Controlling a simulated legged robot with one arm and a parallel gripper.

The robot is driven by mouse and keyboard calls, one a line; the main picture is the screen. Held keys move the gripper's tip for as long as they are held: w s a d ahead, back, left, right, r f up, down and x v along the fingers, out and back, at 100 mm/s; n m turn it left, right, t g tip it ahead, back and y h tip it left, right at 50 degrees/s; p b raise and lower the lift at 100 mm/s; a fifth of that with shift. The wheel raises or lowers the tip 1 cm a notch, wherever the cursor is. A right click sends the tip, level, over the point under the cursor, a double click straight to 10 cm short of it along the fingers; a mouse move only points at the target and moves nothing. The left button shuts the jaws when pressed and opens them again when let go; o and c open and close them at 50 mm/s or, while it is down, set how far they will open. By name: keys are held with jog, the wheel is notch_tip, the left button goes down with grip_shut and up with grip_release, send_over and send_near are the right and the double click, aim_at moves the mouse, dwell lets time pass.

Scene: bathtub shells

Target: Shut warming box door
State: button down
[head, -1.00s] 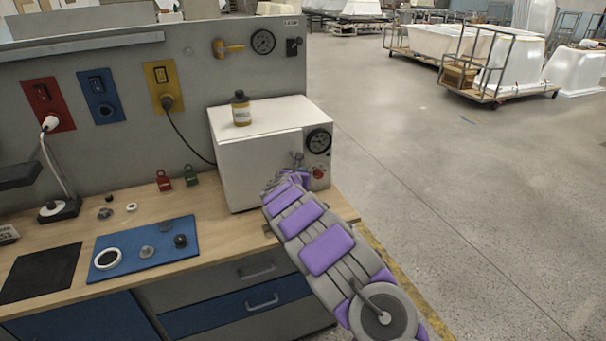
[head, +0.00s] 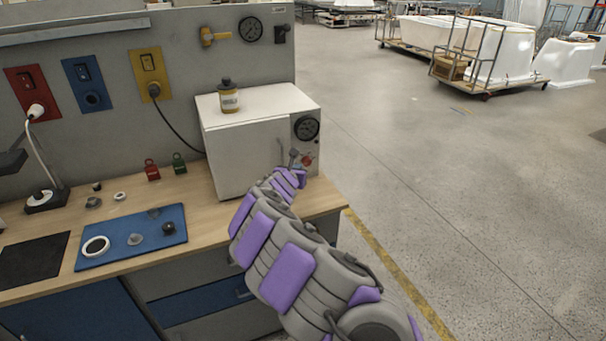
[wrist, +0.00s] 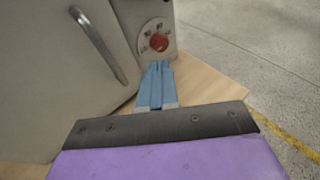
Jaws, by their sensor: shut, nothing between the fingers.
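The warming box (head: 235,150) is a white box at the right end of the bench. Its door (head: 242,160) faces the front, with a bar handle that shows in the wrist view (wrist: 98,45). In the wrist view the door (wrist: 60,75) stands at the left, its free edge seeming to sit slightly proud of the control panel; I cannot tell exactly how wide the gap is. My gripper (head: 293,158) is in front of the panel, right of the handle. Its blue fingers (wrist: 158,70) are shut and empty, pointing just below the red knob (wrist: 159,42). Any contact is unclear.
A brown bottle (head: 228,98) stands on the box. Open floor (head: 450,190) lies to the right.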

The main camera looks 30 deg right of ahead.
jog(key=s+d+r+m+g+h+b, duration=0.1)
jog(key=s+d+r+m+g+h, duration=0.15)
jog(key=s+r+m, duration=0.7)
jog(key=s+d+r+m+g+h+b, duration=0.25)
jog(key=s+r+m, duration=0.45)
jog(key=s+r, duration=0.5)
jog(key=s+a+f+m+g+y, duration=0.2)
jog(key=s+f+m, duration=0.1)
jog(key=s, duration=0.3)
jog(key=s+a+f+m+g+y, duration=0.1)
jog(key=s+a+f+m, duration=0.15)
jog(key=s, duration=0.35)
jog(key=s+a+f+m+g+y, duration=0.2)
jog(key=s+a+f+y, duration=0.4)
jog(key=s+a, duration=0.5)
jog(key=s+a+f+m+g+y, duration=0.2)
jog(key=s+a+f+y, duration=0.4)
jog(key=a, duration=1.1)
jog(key=s+f+m, duration=0.1)
jog(key=s+f, duration=0.1)
jog(key=s, duration=0.2)
jog(key=shift+s+a+f+p, duration=0.15)
jog(key=shift+s+f+p, duration=0.05)
jog(key=shift+s+p, duration=0.15)
